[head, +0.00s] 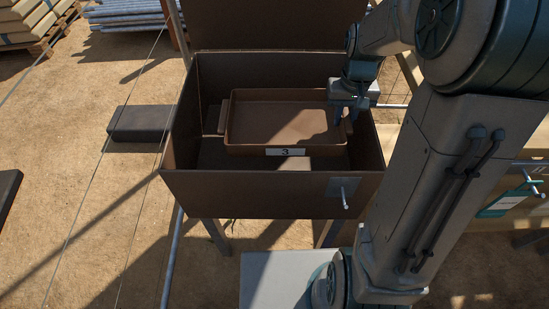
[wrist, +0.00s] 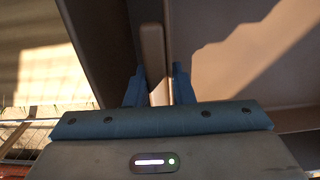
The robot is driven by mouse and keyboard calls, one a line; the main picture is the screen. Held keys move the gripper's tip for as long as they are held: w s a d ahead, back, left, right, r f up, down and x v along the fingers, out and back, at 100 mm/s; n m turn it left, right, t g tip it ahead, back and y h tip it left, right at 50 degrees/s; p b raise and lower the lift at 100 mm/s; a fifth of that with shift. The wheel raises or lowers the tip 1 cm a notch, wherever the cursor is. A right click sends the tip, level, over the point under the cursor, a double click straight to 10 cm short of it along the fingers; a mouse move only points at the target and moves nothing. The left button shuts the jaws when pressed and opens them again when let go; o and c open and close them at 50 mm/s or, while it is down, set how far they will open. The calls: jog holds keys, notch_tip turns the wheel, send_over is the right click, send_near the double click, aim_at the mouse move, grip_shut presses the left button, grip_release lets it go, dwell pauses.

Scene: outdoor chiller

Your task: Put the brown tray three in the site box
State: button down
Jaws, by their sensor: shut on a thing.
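The brown tray three (head: 270,122), with a white label marked 3 on its front, is inside the open brown site box (head: 255,192). It looks level, between the box walls; whether it touches the box floor I cannot tell. My gripper (head: 347,112) is at the tray's right end, shut on its right handle. In the wrist view, the blue fingers of my gripper (wrist: 156,90) stand on both sides of the upright brown handle (wrist: 153,50), and part of the tray (wrist: 225,65) shows at the right.
The box lid (head: 255,25) stands open at the back. A latch (head: 343,190) sticks out of the box front. A dark block (head: 141,123) lies on the sandy ground to the left. Pipes (head: 125,12) and stacked sacks (head: 30,25) lie at the back left.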

jog(key=shift+f, duration=0.15)
notch_tip(320, 180, down, 18)
jog(key=b, duration=0.4)
jog(key=shift+b, duration=0.4)
jog(key=c, duration=1.3)
grip_release()
jog(key=shift+o, duration=0.2)
notch_tip(320, 180, up, 12)
jog(key=p, duration=0.3)
jog(key=shift+d, duration=0.1)
